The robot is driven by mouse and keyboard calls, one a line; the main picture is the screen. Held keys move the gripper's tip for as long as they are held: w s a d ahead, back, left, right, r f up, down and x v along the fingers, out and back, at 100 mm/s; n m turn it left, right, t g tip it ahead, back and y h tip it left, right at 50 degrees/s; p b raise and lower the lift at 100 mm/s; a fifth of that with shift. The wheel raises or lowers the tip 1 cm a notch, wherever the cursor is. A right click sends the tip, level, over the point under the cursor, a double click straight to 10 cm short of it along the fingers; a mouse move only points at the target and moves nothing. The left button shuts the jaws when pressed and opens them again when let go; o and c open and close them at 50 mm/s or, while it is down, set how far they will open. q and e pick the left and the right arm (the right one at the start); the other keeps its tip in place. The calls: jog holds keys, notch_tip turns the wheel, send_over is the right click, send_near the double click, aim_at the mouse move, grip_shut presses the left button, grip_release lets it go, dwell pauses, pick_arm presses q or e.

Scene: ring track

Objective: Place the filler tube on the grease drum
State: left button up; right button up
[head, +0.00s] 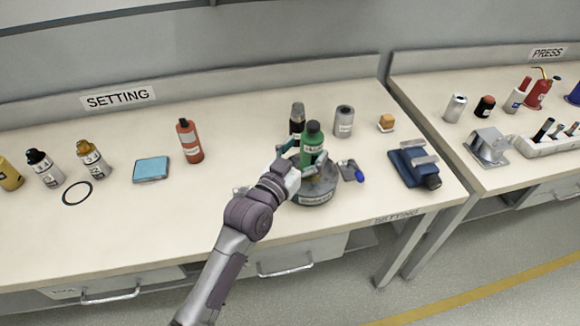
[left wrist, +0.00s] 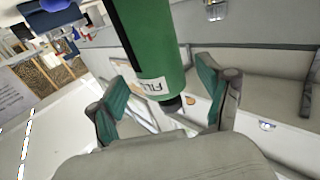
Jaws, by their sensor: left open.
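The green filler tube (head: 312,139) stands upright at the grey round grease drum (head: 316,198) and appears to rest on its top; my gripper partly hides its foot. In the left wrist view the tube (left wrist: 150,40), with a white label, lies between the green-padded fingers. My left gripper (head: 292,160) is open, with a finger on either side of the tube and gaps showing beside it. My right gripper is not in view.
A dark bottle (head: 297,117) and a grey can (head: 344,121) stand close behind the drum. A blue-handled tool (head: 352,171) lies just right of it. A red bottle (head: 189,142) and a blue box (head: 151,169) are left, with clear bench between.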

pick_arm(q)
jog(key=v, duration=0.8)
jog(key=shift+s+a, duration=0.25)
jog(key=shift+s, duration=0.1)
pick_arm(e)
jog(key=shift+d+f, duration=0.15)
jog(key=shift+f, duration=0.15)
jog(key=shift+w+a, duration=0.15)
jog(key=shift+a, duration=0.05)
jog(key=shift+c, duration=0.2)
